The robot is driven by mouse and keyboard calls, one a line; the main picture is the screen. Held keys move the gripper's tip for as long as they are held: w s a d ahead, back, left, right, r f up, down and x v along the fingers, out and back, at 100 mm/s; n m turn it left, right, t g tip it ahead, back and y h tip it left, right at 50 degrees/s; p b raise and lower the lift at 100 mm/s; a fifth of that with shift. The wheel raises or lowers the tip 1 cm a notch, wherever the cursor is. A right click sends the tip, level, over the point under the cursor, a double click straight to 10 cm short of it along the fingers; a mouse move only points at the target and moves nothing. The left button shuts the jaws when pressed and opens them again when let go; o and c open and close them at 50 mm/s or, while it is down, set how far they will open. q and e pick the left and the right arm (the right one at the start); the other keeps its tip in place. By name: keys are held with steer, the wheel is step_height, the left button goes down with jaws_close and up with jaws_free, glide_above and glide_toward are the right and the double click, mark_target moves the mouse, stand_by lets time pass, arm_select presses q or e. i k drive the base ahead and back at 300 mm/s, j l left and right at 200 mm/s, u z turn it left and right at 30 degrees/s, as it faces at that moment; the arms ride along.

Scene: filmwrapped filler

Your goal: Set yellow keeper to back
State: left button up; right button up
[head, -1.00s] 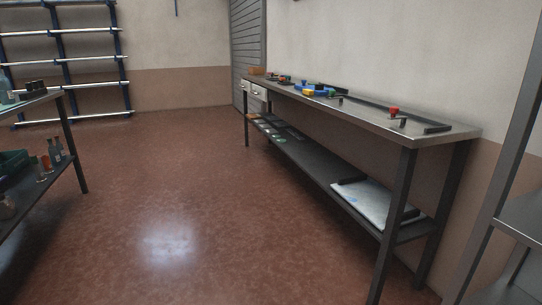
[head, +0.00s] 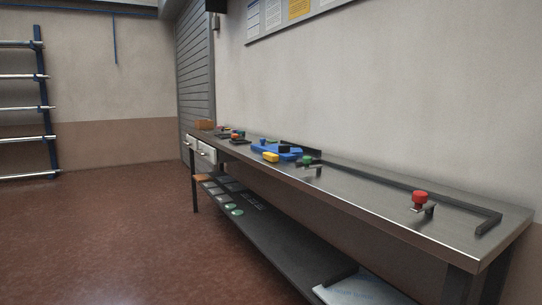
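A small yellow piece (head: 271,157) lies on the steel bench (head: 365,205), at the front edge of a blue fixture (head: 290,152). It may be the yellow keeper, but it is too small to tell its shape. A black part sits on the blue fixture. Neither of my grippers shows in the head view.
A red knob (head: 420,197) on a dark bracket and a green knob (head: 306,160) stand on the bench. An orange block (head: 204,125) is at its far end. A lower shelf (head: 262,230) holds flat items. Open floor (head: 110,235) lies left; a rack (head: 42,100) stands behind.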

mark_target(272, 157)
steer(key=z, duration=0.6)
steer(key=i+j+z, duration=0.45)
steer(key=j+z, duration=0.15)
steer(key=i+j+z, duration=0.15)
steer(key=j+z, duration=0.15)
steer(key=i+j, duration=0.15)
steer(key=j, duration=0.3)
steer(key=i+j+z, duration=0.1)
steer(key=j, duration=0.3)
steer(key=i+j, duration=0.2)
steer(key=j, duration=0.25)
steer(key=i+j+z, duration=0.1)
steer(key=j, duration=0.3)
steer(key=i+j, duration=0.15)
steer(key=j, duration=0.3)
steer(key=i+j+z, duration=0.1)
steer(key=j, duration=0.35)
steer(key=i+j, duration=0.15)
steer(key=j, duration=0.3)
